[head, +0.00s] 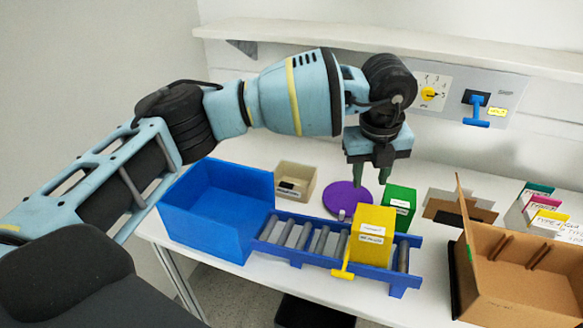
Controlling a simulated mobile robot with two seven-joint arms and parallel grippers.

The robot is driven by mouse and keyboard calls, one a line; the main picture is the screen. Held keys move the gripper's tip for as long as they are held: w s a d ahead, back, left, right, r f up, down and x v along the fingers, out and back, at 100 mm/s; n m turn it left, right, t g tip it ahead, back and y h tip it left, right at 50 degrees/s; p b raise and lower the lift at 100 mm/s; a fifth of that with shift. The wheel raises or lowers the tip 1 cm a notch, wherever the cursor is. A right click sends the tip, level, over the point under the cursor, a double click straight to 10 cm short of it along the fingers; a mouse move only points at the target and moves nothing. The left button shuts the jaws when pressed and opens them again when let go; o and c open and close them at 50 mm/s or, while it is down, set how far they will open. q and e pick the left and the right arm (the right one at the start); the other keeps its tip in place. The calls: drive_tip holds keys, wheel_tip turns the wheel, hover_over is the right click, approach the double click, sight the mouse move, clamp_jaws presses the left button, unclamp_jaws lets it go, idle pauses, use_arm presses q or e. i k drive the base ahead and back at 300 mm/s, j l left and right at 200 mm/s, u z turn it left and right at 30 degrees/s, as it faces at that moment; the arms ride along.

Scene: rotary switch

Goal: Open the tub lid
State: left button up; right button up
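A flat purple disc (337,200) lies on the white table behind the roller rack. It looks like a round lid, but I cannot tell whether a tub is under it. A small pale knob-like piece (341,214) shows near its front edge. My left gripper (370,178) points down over the right part of the disc. Its two fingers are apart, with nothing visible between them. I cannot tell whether the fingertips touch the disc. My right gripper is not in view.
A yellow box (375,232) stands on the blue roller rack (275,252), with a green box (399,203) behind it. A blue bin (205,222) and beige bin (303,177) are left. An open cardboard box (520,280) is right. A switch panel (455,94) is on the wall.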

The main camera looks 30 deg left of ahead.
sight(282, 184)
drive_tip(key=i+j+z, duration=0.15)
drive_tip(key=j, duration=0.2)
drive_tip(key=i+j+z, duration=0.1)
drive_tip(key=j, duration=0.25)
drive_tip(key=j+z, duration=0.15)
drive_tip(key=j, duration=0.3)
drive_tip(key=k+j+z, duration=0.15)
drive_tip(key=j, duration=0.25)
drive_tip(key=j+z, duration=0.1)
drive_tip(key=j, duration=0.35)
drive_tip(key=k+j+z, duration=0.15)
drive_tip(key=j, duration=0.25)
